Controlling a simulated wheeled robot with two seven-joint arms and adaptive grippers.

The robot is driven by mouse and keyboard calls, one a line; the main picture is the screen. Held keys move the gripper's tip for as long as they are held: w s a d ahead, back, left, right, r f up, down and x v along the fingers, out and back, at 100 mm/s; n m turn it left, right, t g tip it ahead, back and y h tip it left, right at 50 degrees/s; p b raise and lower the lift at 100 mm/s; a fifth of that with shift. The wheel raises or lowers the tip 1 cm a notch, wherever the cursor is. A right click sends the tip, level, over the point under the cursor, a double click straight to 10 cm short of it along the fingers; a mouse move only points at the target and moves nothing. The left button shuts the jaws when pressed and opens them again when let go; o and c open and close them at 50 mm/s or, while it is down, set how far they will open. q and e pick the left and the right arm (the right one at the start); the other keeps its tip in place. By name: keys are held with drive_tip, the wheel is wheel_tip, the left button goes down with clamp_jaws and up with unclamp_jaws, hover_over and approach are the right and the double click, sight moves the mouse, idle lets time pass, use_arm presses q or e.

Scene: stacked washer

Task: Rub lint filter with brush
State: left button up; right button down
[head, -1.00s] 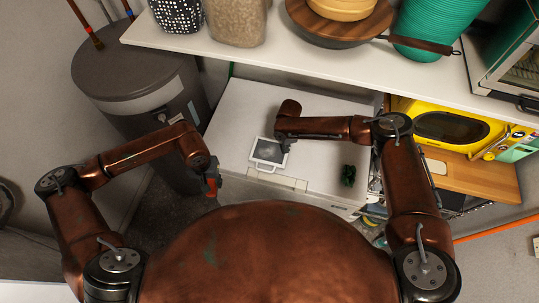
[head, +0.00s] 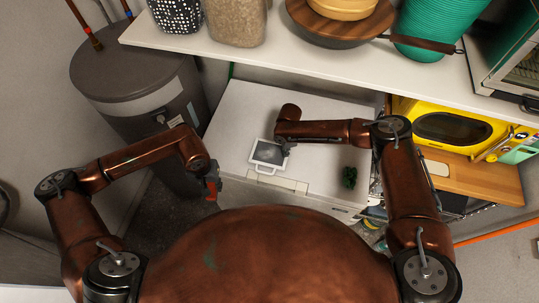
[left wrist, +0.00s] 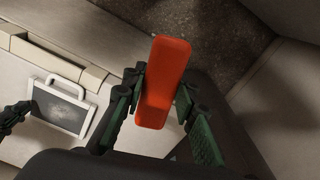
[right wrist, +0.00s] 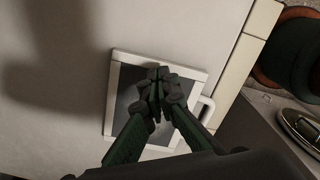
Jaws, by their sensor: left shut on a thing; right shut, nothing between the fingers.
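The lint filter (head: 268,153), a white frame with a grey mesh and a handle, lies flat on the white top of the machine (head: 233,125). It also shows in the left wrist view (left wrist: 57,106) and under my right gripper in the right wrist view (right wrist: 118,95). My left gripper (left wrist: 157,85) is shut on an orange-red block, likely the brush (left wrist: 163,75); its bristles are not seen. In the head view this gripper (head: 211,186) is left of the machine's front edge. My right gripper (right wrist: 155,75) is shut and empty above the filter; whether it touches is unclear.
A shelf (head: 260,55) with pots and jars runs above the back. A grey tank (head: 135,90) stands at left. A yellow appliance (head: 445,125) stands at right.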

use_arm(q)
drive_tip(key=shift+f+b, duration=0.55)
use_arm(e)
drive_tip(key=shift+f, duration=0.8)
use_arm(q)
drive_tip(key=shift+r, duration=0.15)
use_arm(e)
drive_tip(key=shift+r, duration=0.15)
